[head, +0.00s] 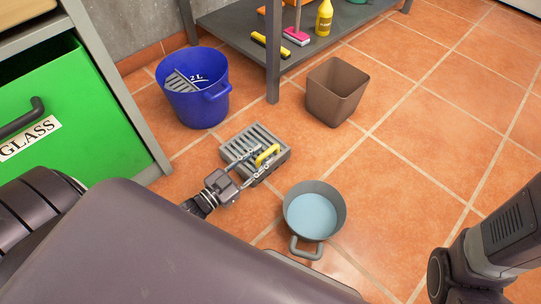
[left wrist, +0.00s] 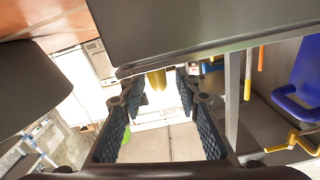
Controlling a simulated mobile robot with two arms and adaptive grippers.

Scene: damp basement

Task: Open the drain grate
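The grey slatted drain grate (head: 240,143) sits at floor level in the middle of the head view and looks closed. Its yellow handle (head: 267,155) is on the right part of its top. My left gripper (head: 257,165) reaches over the grate, with its fingers spread around the handle. In the left wrist view, the fingers (left wrist: 158,88) stand apart with a yellow piece, apparently the handle (left wrist: 157,79), between their tips. I cannot tell whether either finger touches it. My right gripper is out of view; only my right arm shows at the lower right.
A blue bucket (head: 190,108) holding a grey slatted piece stands behind the grate. A brown bin (head: 334,95) is behind right, and a grey pot of water (head: 318,212) is close in front right. A metal shelf (head: 272,60) stands behind. A green glass drawer (head: 75,105) is left.

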